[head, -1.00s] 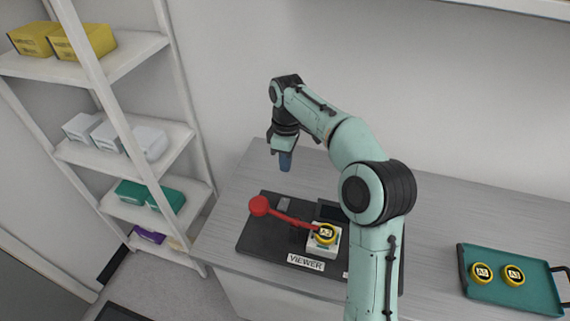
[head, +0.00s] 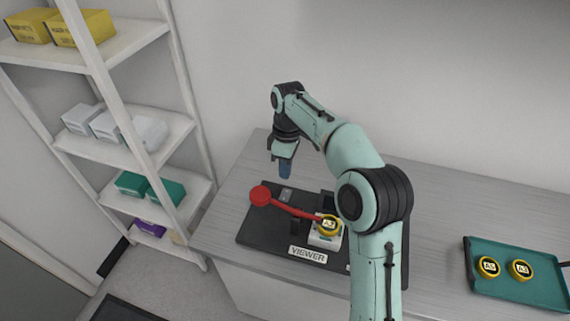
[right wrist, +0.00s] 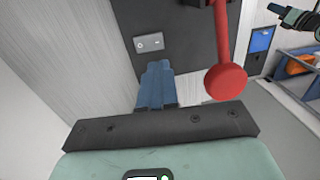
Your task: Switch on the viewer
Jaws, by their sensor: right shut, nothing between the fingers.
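The viewer is a dark base plate (head: 258,232) on the grey bench, with a white label reading VIEWER (head: 308,255). A red lever with a round knob (head: 260,196) lies across it toward a white block (head: 322,240) that carries a yellow-ringed round piece marked A2 (head: 329,226). A small grey switch plate (head: 286,195) sits at the back of the base; it also shows in the right wrist view (right wrist: 149,42). My right gripper (head: 285,172) is shut and empty, pointing down above the bench just behind the switch plate. My left gripper is out of view.
A green tray (head: 520,290) with two yellow-ringed pieces (head: 488,267) lies at the bench's right. A white shelf rack (head: 130,50) with boxes stands at the left. The bench's back left (head: 245,175) is clear.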

